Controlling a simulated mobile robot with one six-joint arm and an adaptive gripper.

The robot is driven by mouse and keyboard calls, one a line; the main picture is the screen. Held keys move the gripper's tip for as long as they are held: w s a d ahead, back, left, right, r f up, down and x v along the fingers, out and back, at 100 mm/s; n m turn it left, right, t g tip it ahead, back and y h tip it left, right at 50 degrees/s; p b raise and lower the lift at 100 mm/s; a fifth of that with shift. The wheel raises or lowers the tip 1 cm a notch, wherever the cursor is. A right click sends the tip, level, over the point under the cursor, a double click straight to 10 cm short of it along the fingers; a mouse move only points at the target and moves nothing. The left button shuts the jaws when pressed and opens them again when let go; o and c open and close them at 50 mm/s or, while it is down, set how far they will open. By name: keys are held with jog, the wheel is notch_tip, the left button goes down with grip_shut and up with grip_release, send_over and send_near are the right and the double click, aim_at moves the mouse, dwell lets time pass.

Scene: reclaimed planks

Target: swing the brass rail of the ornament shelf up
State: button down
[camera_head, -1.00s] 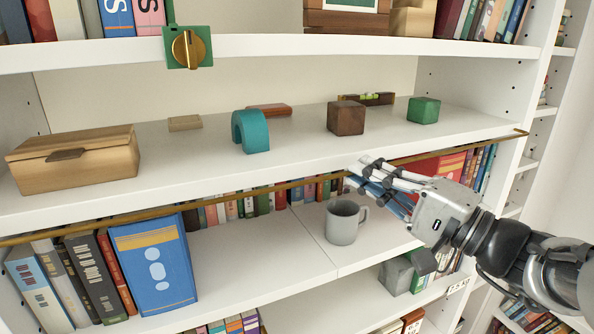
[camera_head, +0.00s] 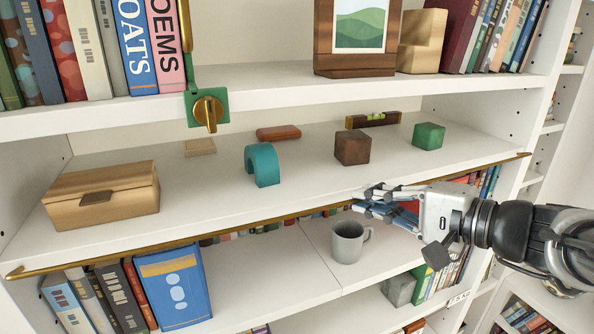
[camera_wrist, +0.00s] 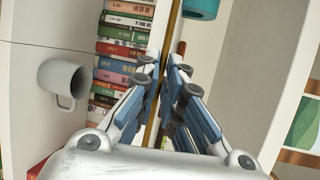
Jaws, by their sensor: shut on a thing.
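The brass rail (camera_head: 140,240) runs lengthwise along the lower front edge of the ornament shelf (camera_head: 210,212). Its left end shows at the far left and its right end near the right upright. My gripper (camera_head: 360,194) reaches in from the right at the rail, right of its middle. In the wrist view the rail (camera_wrist: 173,35) passes between the fingers of my gripper (camera_wrist: 165,75), which are shut on it. The fingers hide part of the rail. On the shelf are a wooden box (camera_head: 105,194), a teal arch (camera_head: 262,165), a brown cube (camera_head: 352,148) and a green cube (camera_head: 429,136).
A green bracket with a brass turn-knob (camera_head: 208,112) sits on the upper shelf's front edge. A grey mug (camera_head: 348,242) stands on the shelf below, close under my gripper. A blue book (camera_head: 173,288) stands at lower left. A spirit level (camera_head: 373,119) lies at the shelf's back.

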jog(key=r+g+h+p, duration=0.1)
jog(key=p, duration=0.3)
jog(key=w+r+m+g+h+p, duration=0.1)
jog(key=g+p, duration=0.1)
jog(key=p, duration=0.2)
jog(key=g+p, duration=0.1)
jog(key=p, duration=0.3)
jog(key=shift+w+a+r+m+g+h, duration=0.3)
jog(key=shift+r+g+h, duration=0.1)
jog(key=shift+f, duration=0.15)
jog(key=c, duration=1.7)
grip_release()
jog(key=v, duration=1.2)
jog(key=shift+w, duration=0.1)
